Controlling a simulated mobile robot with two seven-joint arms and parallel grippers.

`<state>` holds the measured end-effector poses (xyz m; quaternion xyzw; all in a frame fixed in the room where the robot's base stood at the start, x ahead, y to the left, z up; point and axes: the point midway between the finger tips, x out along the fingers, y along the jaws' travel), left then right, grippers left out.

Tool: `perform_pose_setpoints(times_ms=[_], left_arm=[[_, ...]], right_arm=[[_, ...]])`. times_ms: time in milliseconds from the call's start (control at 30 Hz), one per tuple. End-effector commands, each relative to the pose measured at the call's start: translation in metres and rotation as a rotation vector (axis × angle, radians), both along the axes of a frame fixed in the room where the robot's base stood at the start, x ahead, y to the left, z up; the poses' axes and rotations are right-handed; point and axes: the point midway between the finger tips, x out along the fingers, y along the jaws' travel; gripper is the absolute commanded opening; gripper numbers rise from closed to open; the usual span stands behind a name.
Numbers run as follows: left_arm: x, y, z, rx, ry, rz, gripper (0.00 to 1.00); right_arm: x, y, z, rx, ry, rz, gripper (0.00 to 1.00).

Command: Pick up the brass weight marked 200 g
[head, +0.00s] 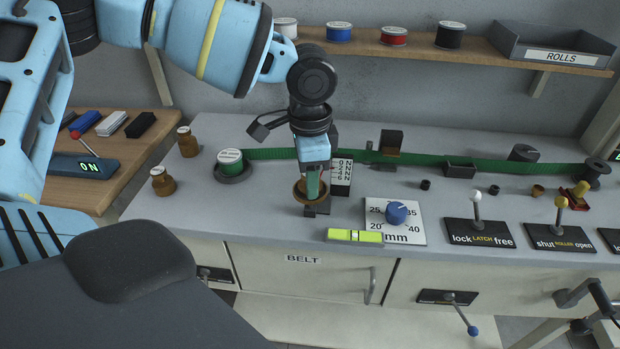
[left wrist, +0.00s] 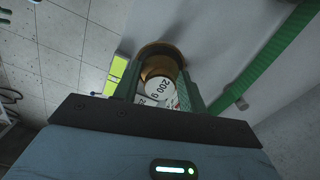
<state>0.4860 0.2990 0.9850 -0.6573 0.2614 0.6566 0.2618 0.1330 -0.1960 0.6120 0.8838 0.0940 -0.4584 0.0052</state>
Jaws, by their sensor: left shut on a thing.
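My left gripper (head: 312,194) points down at the brown, round cup (head: 299,196) beside the small N scale (head: 342,177). Its fingers are shut on the brass weight marked 200 g, whose white label (left wrist: 159,88) shows between them in the left wrist view. The cup's brown rim (left wrist: 158,46) shows just beyond the weight there. In the head view the fingers hide the weight, and I cannot tell whether it rests in the cup or is clear of it. Two other brass weights stand at the left of the bench, one behind (head: 187,143) and one in front (head: 162,182). My right gripper is not in view.
A green belt (head: 430,157) runs along the bench from a green roll (head: 231,163). A yellow-green level (head: 354,236) and a blue dial (head: 396,213) lie in front. Latch (head: 477,197) and roller (head: 560,203) levers stand at the right. A shelf with spools (head: 394,36) is behind.

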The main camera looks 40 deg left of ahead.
Motion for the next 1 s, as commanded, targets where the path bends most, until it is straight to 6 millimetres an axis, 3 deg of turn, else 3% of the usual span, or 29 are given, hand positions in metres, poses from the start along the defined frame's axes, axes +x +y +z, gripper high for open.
perform_pose_setpoints(times_ms=[267, 433, 1000], left_arm=[[0.001, 0.0, 0.014, -0.001, -0.003, 0.0, 0.14], [0.001, 0.0, 0.039, -0.001, -0.004, -0.001, 0.14], [-0.11, -0.068, 0.047, 0.001, 0.0, -0.005, 0.14]], right_arm=[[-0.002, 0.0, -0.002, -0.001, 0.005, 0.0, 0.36], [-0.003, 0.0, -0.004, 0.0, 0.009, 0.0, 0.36], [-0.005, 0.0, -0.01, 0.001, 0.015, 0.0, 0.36]])
